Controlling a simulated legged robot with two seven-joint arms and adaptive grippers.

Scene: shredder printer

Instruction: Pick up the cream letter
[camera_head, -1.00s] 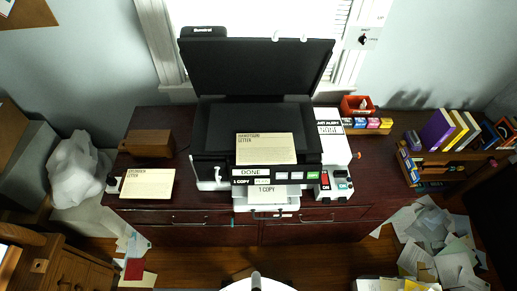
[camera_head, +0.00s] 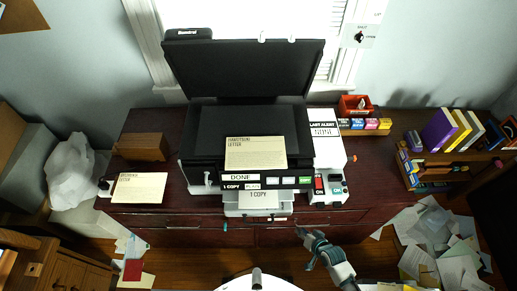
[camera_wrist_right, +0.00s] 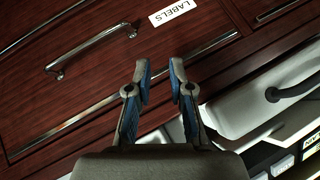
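A cream letter (camera_head: 254,153) with printed heading lies on the front part of the black printer (camera_head: 237,130), whose lid is raised. A second cream letter (camera_head: 140,187) lies flat on the left part of the dark desk. My right gripper (camera_head: 303,234) is in front of the desk's drawers, below and to the right of the printer, apart from both letters. In the right wrist view my right gripper (camera_wrist_right: 160,76) has its two fingers apart with nothing between them. The drawer fronts show beyond it. My left gripper is not in view.
A white shredder-like machine (camera_head: 328,152) stands to the printer's right. A wooden box (camera_head: 143,146) is behind the left letter. Drawer handles (camera_wrist_right: 90,50) jut from the desk front.

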